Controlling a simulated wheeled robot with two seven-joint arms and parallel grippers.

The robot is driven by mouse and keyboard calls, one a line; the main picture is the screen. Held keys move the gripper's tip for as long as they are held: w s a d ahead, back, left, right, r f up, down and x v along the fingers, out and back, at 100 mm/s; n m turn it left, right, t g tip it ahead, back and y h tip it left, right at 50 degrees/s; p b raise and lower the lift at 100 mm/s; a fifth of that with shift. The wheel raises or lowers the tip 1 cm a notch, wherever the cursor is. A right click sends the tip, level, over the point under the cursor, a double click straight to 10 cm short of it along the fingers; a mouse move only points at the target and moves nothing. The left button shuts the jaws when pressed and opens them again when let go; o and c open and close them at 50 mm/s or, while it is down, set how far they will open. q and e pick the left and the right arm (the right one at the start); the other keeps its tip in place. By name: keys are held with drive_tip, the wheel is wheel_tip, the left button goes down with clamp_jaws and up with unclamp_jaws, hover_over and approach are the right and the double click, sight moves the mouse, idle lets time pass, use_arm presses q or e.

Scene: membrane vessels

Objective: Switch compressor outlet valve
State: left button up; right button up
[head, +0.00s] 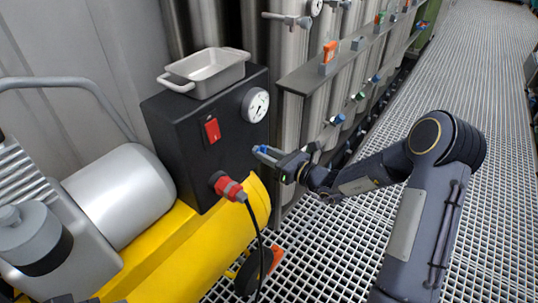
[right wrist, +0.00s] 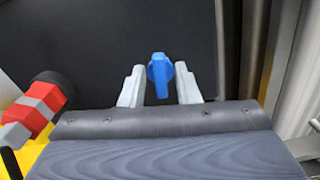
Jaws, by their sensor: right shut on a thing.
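The compressor has a black control box (head: 200,165) above a yellow tank (head: 165,258). A small blue valve handle (head: 261,149) is at the lower right of the box's front, below the round gauge (head: 256,105). My right gripper (head: 270,157) is at this handle, its arm coming from the right. In the right wrist view the blue handle (right wrist: 160,75) stands upright between the two pale fingers of my right gripper (right wrist: 160,88), which is shut on it. The valve body behind is hidden.
A red switch (head: 211,130) and a red plug (head: 228,187) with a hanging black cable are on the box. A grey tray (head: 205,72) sits on top. Steel vessels with coloured valves (head: 330,50) stand behind at right. Open grating floor (head: 470,80) lies right.

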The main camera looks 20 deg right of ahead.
drive_tip(key=shift+r+m+p, duration=0.15)
drive_tip(key=shift+m+p, duration=0.75)
drive_tip(key=shift+p, duration=0.25)
drive_tip(key=shift+w+d+f+m+p, duration=0.1)
drive_tip(key=shift+f+m+p, duration=0.05)
drive_tip(key=shift+m+p, duration=2.05)
drive_tip(key=shift+s+d+f+m+p, duration=0.1)
drive_tip(key=shift+m+p, duration=1.8)
drive_tip(key=shift+m, duration=0.55)
drive_tip(key=shift+w+f+m+p, duration=0.1)
drive_tip(key=shift+f+m+p, duration=0.05)
drive_tip(key=shift+m+p, duration=2.05)
drive_tip(key=shift+m, duration=0.35)
drive_tip(key=shift+f, duration=0.1)
drive_tip(key=o, duration=0.6)
